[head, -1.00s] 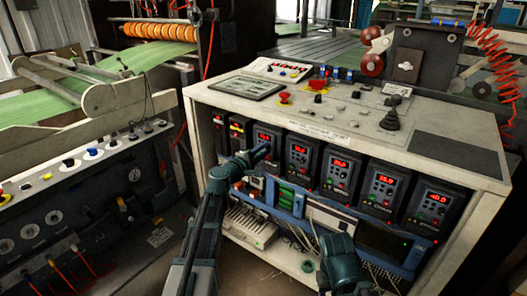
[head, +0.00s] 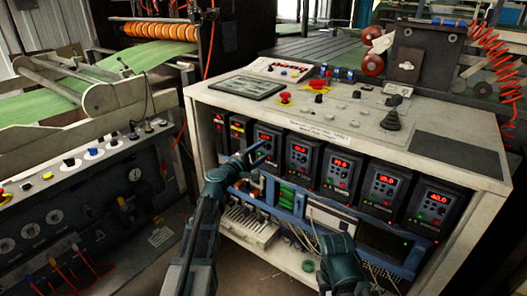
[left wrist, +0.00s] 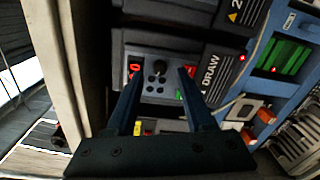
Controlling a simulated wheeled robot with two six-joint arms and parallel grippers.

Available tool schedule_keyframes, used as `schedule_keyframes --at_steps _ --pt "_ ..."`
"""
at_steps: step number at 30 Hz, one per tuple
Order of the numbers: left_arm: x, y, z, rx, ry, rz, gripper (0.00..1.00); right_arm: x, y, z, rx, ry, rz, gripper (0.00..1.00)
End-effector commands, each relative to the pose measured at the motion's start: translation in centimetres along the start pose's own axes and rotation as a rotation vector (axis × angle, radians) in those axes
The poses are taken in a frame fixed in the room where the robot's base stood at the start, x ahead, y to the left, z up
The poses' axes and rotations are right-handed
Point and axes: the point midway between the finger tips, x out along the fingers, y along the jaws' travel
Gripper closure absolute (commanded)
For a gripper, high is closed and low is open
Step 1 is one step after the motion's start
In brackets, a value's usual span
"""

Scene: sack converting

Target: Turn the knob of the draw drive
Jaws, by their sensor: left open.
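The draw drive (head: 269,136) is a dark box with a red display, in the row under the console top. In the left wrist view its face is turned sideways, with "1 DRAW" on its label (left wrist: 209,76). Its round black knob (left wrist: 160,66) shows among small buttons, between and just beyond my fingertips. My left gripper (head: 262,153) is open and empty in front of this drive; it also shows in the left wrist view (left wrist: 160,80), one finger on each side of the knob. I cannot tell whether the fingers touch the panel. Only links of my right arm show.
Several similar drives, such as one with a red display (head: 383,190), stand close by on the right. A blue rail with a green module (head: 287,195) and loose wires lies below. The console top (head: 250,107) overhangs the drives.

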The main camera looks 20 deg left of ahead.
Motion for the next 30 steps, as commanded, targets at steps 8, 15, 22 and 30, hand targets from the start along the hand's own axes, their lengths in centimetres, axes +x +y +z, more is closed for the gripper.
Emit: schedule_keyframes --at_steps 8,15,22,30 --pt "-6.5 -0.1 0.2 0.0 0.002 0.0 0.47 -0.3 0.0 0.0 0.0 0.0 -0.001 0.5" --pt "-10.5 0.0 0.1 0.0 0.002 0.0 0.47 -0.4 0.0 0.0 0.0 0.0 -0.001 0.5" --pt "-12.0 0.0 0.0 0.0 0.001 0.0 0.47 -0.4 0.0 0.0 0.0 0.0 -0.001 0.5" --pt "-12.1 0.0 0.0 0.0 -0.001 0.0 0.47 -0.4 0.0 0.0 0.0 0.0 -0.001 0.5"
